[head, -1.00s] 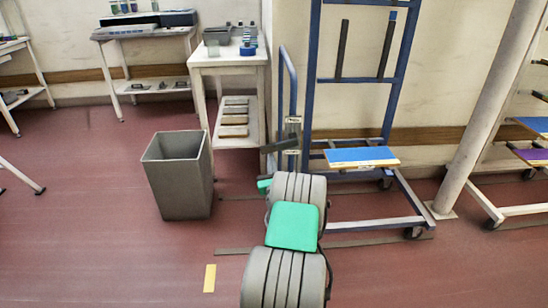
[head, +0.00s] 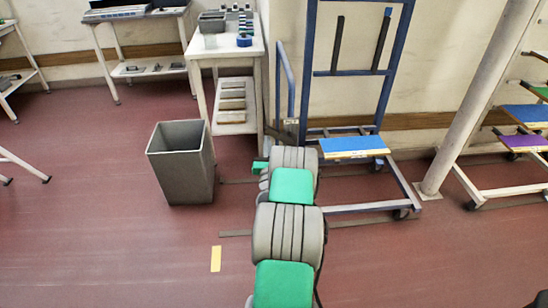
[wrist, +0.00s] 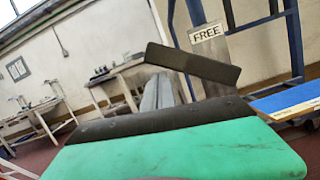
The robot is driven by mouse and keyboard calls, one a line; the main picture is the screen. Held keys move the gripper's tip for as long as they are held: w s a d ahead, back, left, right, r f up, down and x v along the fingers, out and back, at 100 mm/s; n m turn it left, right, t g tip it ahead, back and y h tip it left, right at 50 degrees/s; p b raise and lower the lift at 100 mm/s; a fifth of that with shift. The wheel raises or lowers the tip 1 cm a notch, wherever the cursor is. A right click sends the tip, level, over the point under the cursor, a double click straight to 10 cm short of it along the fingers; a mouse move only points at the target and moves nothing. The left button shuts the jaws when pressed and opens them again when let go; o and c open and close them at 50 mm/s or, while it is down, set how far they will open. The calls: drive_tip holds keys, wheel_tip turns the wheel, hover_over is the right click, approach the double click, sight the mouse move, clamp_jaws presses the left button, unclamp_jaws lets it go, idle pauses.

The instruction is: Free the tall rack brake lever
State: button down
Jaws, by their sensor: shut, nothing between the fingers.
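The tall rack (head: 393,62) is a blue upright frame with wheels, standing against the wall. In the wrist view, a dark flat bar (wrist: 192,63), which looks like the brake lever, slants down to the right, in front of a grey post (wrist: 243,45). A white plate reading FREE (wrist: 208,33) sits just above it on the post. My gripper (wrist: 165,122) is shut and empty, its green body and black edge below the bar with a visible gap.
A grey bin (head: 181,165) stands left of my arm. A white table (head: 228,55) with small items is behind it. A blue board (head: 352,146) juts from the rack's lower part. A pale pillar (head: 480,95) stands right of the rack.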

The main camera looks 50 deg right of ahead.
drive_tip(key=shift+d+r, duration=0.1)
drive_tip(key=shift+r, duration=0.3)
idle(0.3)
drive_tip(key=s+a+f+b, duration=0.4)
drive_tip(key=a+f+b, duration=0.1)
drive_tip(key=a, duration=0.4)
drive_tip(key=shift+s+a+f+b, duration=0.2)
drive_tip(key=shift+a+f+b, duration=0.15)
drive_tip(key=shift+b, duration=0.55)
